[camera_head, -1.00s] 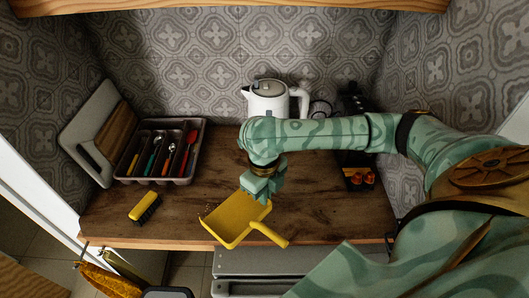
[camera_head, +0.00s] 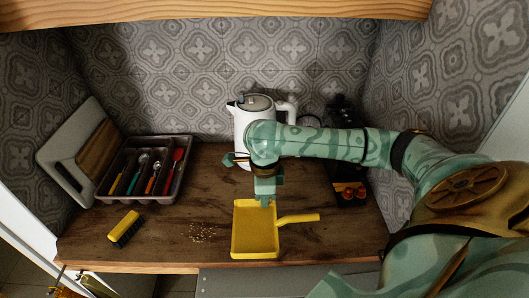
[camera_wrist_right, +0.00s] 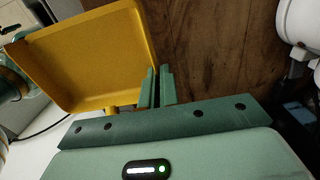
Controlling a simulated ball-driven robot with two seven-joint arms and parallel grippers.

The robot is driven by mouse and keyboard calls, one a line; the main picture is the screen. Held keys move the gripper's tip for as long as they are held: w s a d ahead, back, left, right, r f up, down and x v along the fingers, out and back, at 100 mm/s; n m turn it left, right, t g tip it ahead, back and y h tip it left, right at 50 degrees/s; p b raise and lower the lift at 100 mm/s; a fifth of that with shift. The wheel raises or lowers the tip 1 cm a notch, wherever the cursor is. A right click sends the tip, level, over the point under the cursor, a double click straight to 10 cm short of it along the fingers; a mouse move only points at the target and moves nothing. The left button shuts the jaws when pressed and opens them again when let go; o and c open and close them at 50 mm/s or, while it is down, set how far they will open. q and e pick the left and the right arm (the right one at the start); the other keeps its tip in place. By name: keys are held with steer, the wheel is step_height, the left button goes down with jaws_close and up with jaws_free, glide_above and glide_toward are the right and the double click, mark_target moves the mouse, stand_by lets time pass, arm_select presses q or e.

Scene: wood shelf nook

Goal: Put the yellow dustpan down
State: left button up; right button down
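The yellow dustpan (camera_head: 255,238) is level at the front middle of the wooden counter, its handle pointing right. I cannot tell whether its underside touches the wood. My right gripper (camera_head: 265,198) points down at the pan's back edge. In the right wrist view, the gripper fingers (camera_wrist_right: 156,88) are close together at the rim of the dustpan (camera_wrist_right: 85,55) and appear shut on it. My left gripper is not in view.
Crumbs (camera_head: 201,233) lie left of the pan. A yellow brush (camera_head: 124,228) lies further left. A cutlery tray (camera_head: 180,192) and cutting boards stand at the back left. A white kettle (camera_head: 241,118) is behind my right arm, with a dark appliance (camera_head: 350,192) on the right.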

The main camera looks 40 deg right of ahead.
steer(key=w+d+f, duration=0.1)
steer(key=f, duration=0.1)
steer(key=w+d+f+b, duration=0.2)
steer(key=f, duration=0.1)
steer(key=shift+w+d+f, duration=0.15)
steer(key=shift+w+f, duration=0.1)
steer(key=shift+f, duration=0.1)
steer(key=shift+w+d+f+b, duration=0.15)
steer(key=shift+f+b, duration=0.65)
steer(key=shift+f, duration=0.9)
steer(key=shift+f, duration=0.15)
steer(key=c, duration=1.6)
jaws_free()
steer(key=shift+c, duration=0.2)
step_height(320, 180, up, 12)
steer(key=p, duration=0.4)
steer(key=shift+r, duration=0.2)
